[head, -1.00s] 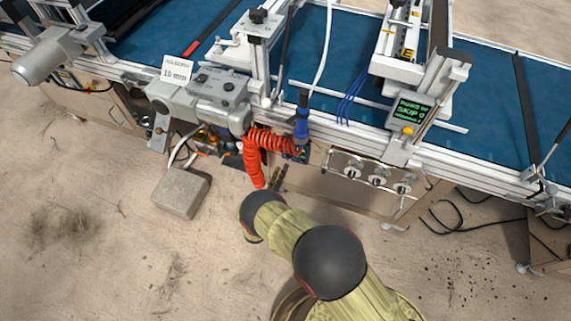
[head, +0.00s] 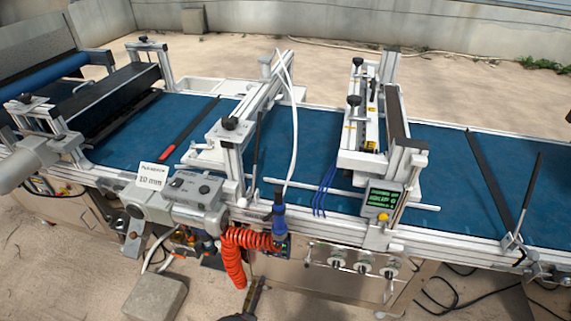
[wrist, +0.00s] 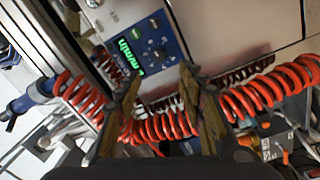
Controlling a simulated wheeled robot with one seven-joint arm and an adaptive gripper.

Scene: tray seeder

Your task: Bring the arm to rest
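My gripper (wrist: 161,78) shows in the wrist view with its two worn, yellowish-brown fingers spread apart and nothing held between them. The orange-red coiled hose (wrist: 160,128) runs across the picture behind the fingers. A blue control panel (wrist: 146,48) with a green display lies beyond the fingertips. In the head view only a dark end part of my arm and gripper (head: 256,290) shows at the bottom edge, below the hanging coiled hose (head: 234,258). The rest of my arm is out of the picture.
The tray seeder line with its blue belt (head: 300,145) spans the head view. A grey block (head: 155,300) stands on the sandy ground at lower left. Black cables (head: 440,300) lie at lower right. A blue hose connector (wrist: 38,95) is at left in the wrist view.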

